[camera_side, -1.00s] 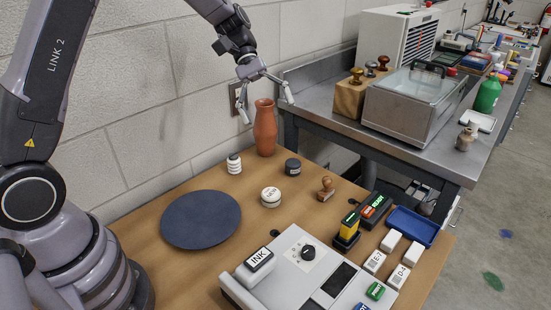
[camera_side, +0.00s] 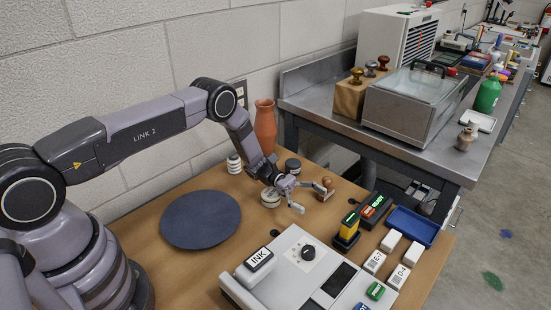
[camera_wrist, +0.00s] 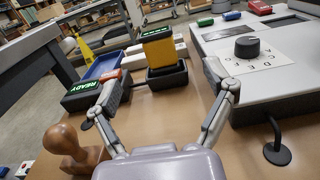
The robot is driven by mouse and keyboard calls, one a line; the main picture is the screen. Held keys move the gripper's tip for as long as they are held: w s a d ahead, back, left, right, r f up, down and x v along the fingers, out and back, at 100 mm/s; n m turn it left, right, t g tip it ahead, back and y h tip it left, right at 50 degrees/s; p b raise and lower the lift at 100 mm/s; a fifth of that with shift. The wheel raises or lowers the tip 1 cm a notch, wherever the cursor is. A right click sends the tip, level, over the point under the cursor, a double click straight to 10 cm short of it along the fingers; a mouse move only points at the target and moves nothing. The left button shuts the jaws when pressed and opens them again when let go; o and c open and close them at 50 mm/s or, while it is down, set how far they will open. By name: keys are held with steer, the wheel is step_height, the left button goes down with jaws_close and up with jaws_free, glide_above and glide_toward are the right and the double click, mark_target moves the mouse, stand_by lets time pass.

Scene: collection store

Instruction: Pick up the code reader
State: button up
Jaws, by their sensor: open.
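The code reader, which I take to be the yellow and black device (camera_side: 349,226), stands upright in a black holder (camera_side: 345,242) on the wooden table. In the wrist view the yellow device (camera_wrist: 158,48) is ahead, framed between my fingers, with its black holder (camera_wrist: 167,77) below. My gripper (camera_side: 313,197) is open and empty, low over the table, behind and left of the device in the side view. The gripper also shows in the wrist view (camera_wrist: 162,82), its fingers spread and apart from the device.
A wooden stamp (camera_wrist: 72,145) stands close beside the left finger. A black unit (camera_wrist: 88,97) with a green READY label is left of the device. A grey console (camera_side: 310,265) with a knob lies on the right in the wrist view. A blue tray (camera_side: 412,226) is beyond.

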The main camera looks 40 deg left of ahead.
mark_target(346, 217)
steer(key=d, duration=0.9)
steer(key=shift+w+d, duration=0.25)
steer(key=shift+c, duration=0.3)
steer(key=c, duration=1.3)
steer(key=shift+o, duration=0.2)
steer(key=shift+r, duration=0.2)
